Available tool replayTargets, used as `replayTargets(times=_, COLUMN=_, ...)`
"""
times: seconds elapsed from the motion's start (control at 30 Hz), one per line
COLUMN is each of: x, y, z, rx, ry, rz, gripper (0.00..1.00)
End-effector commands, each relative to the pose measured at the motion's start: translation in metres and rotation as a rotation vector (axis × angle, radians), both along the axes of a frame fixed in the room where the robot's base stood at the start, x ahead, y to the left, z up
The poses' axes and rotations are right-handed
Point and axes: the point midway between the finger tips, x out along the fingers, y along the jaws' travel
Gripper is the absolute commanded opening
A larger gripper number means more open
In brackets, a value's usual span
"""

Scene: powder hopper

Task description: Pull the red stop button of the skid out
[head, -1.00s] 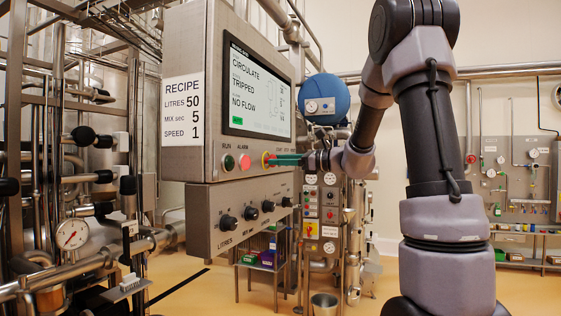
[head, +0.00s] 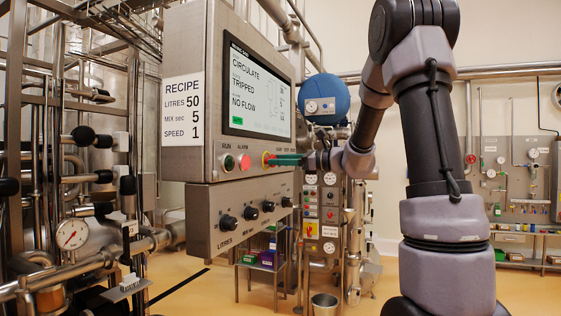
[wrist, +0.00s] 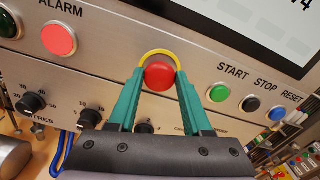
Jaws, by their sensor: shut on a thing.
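The red stop button (wrist: 159,76) sits in a yellow ring on the front of the steel control panel, and shows in the wrist view between my fingertips. In the head view its yellow ring (head: 266,160) shows just left of my gripper (head: 288,160). My gripper (wrist: 160,82) has green fingers, one on each side of the red button, and is shut on it. The screen (head: 257,92) above reads CIRCULATE, TRIPPED, NO FLOW.
On the same panel are a red ALARM lamp (wrist: 59,40), a green START button (wrist: 219,93), a black STOP button (wrist: 250,103) and a blue RESET button (wrist: 277,112). Black knobs (head: 251,213) line the lower box. Pipework stands at the left.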

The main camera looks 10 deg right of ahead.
Motion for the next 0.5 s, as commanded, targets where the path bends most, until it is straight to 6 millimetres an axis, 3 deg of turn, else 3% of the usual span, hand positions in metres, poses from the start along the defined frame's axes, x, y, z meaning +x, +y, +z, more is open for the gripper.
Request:
replayTargets(times=0.17, x=-0.009, y=-0.014, z=0.0, rx=0.0, ry=0.0, rz=-0.002, gripper=0.0)
replayTargets(times=0.4, x=-0.01, y=-0.014, z=0.0, rx=-0.001, ry=0.0, rz=-0.001, gripper=0.0)
replayTargets(times=0.43, x=-0.01, y=-0.015, z=0.0, rx=-0.001, ry=0.0, rz=-0.001, gripper=0.61)
replayTargets(times=0.5, x=-0.01, y=-0.014, z=0.0, rx=-0.001, ry=0.0, rz=-0.001, gripper=0.81)
